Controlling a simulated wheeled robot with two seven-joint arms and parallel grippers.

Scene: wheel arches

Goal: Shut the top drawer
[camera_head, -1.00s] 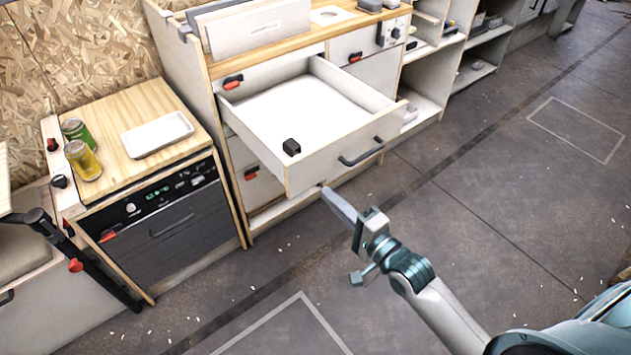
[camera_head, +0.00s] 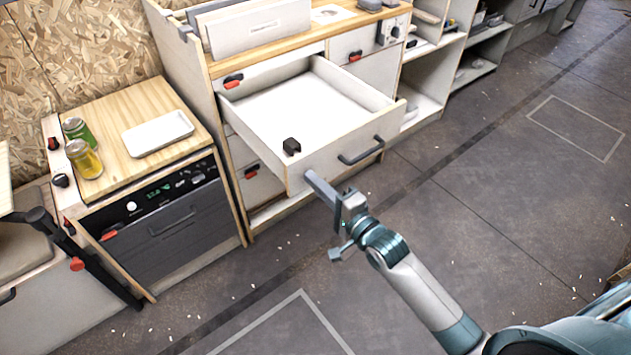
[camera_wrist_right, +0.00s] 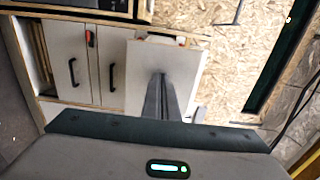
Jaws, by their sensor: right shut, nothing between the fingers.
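The top drawer (camera_head: 335,165) stands pulled far out of the light wooden cabinet, with a dark bar handle (camera_head: 361,151) on its front. A small black block (camera_head: 291,146) lies inside near the front left corner. My right gripper (camera_head: 312,178) is shut and empty, its fingertips at the lower left part of the drawer front; I cannot tell whether they touch it. In the right wrist view the shut fingers (camera_wrist_right: 162,82) point at a pale panel. My left gripper is not in view.
A stove unit with a wooden top (camera_head: 140,120) stands left of the cabinet, bearing a white tray (camera_head: 157,134), a green jar (camera_head: 77,130) and a yellow jar (camera_head: 84,158). Shelving lies to the right. The grey floor (camera_head: 480,210) before the drawer is clear.

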